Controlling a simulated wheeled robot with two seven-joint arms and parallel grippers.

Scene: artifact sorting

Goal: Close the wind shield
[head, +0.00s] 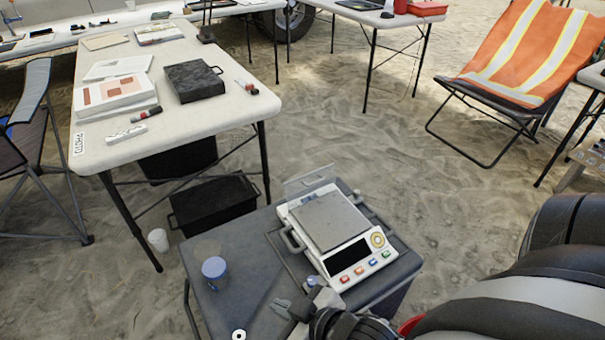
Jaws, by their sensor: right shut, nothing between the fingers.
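A white digital scale (367,267) with a square grey pan (329,220) stands on the dark grey case top. A clear panel of the wind shield (309,180) stands up along the scale's back edge. A thin frame with a handle (291,241) shows at the scale's left side; I cannot tell whether it is another shield panel. No cover shows over the pan. My right gripper (300,308) is shut and empty, low at the scale's front left corner. Its fingers are small and partly hidden by my wrist. My left gripper is out of view.
The case top (245,300) also holds a blue-lidded jar (214,270) and a small white ring (239,335). A white table (190,120) with a black box (194,82) stands at back left. An orange chair (520,60) stands at back right. Sand lies between.

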